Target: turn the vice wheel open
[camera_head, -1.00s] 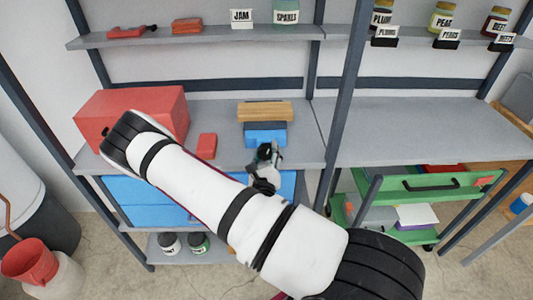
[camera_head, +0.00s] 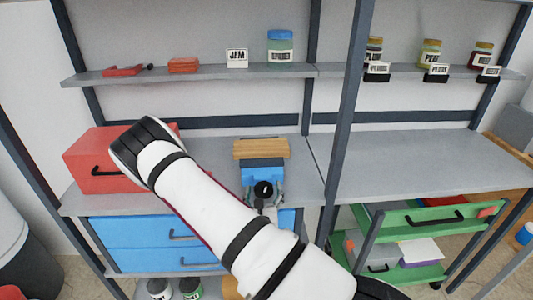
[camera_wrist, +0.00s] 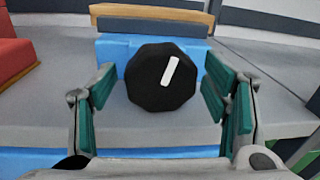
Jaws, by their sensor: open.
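The vice is a blue block with a wooden piece (camera_head: 260,148) along its back, standing on the grey workbench shelf. Its black wheel (camera_head: 263,189) faces me at the front. In the wrist view the wheel (camera_wrist: 162,77) is a dark many-sided knob with a white bar mark tilted slightly right of upright. My gripper (camera_wrist: 163,103) is open, with its green-padded fingers to the left and right of the wheel. Gaps show between the pads and the wheel. In the head view my gripper (camera_head: 263,196) is small and partly hidden by my arm.
A red toolbox (camera_head: 95,165) stands left of the vice, partly behind my arm. Blue drawers (camera_head: 135,232) are below the shelf. A shelf above holds jars and labels. A dark upright post (camera_head: 346,120) stands to the right. The right bench (camera_head: 420,160) is clear. A green cart (camera_head: 430,222) is below it.

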